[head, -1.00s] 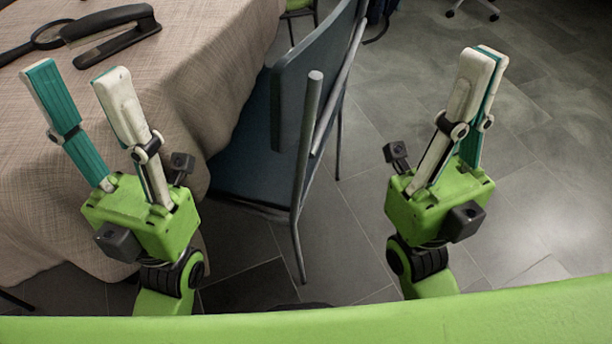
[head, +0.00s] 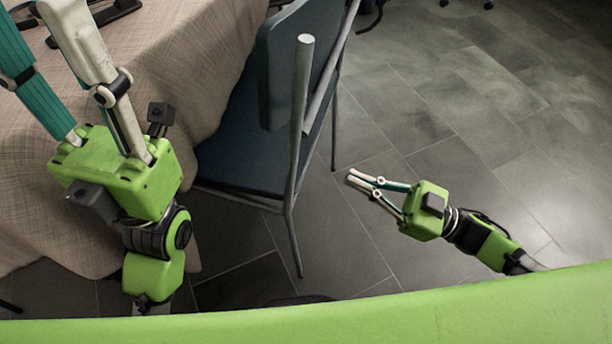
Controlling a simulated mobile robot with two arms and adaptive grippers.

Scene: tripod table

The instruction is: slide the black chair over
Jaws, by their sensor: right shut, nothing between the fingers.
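The chair (head: 290,85) is dark blue-black with a grey metal frame. It stands on the floor in the middle, its seat partly under the table's cloth and its backrest towards the right. My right gripper (head: 352,177) is shut and empty, low to the right of the chair, its fingers pointing left towards the chair's frame. A gap of floor shows between them. My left gripper (head: 27,18) is open, with its fingers spread over the tablecloth left of the chair. Its fingertips are partly cut off by the picture's edge.
A table with a beige cloth (head: 190,75) fills the left, the cloth hanging beside the chair. A black stapler (head: 118,10) lies on it at the top. The tiled floor (head: 470,110) to the right is clear, apart from dark chair feet at the top edge.

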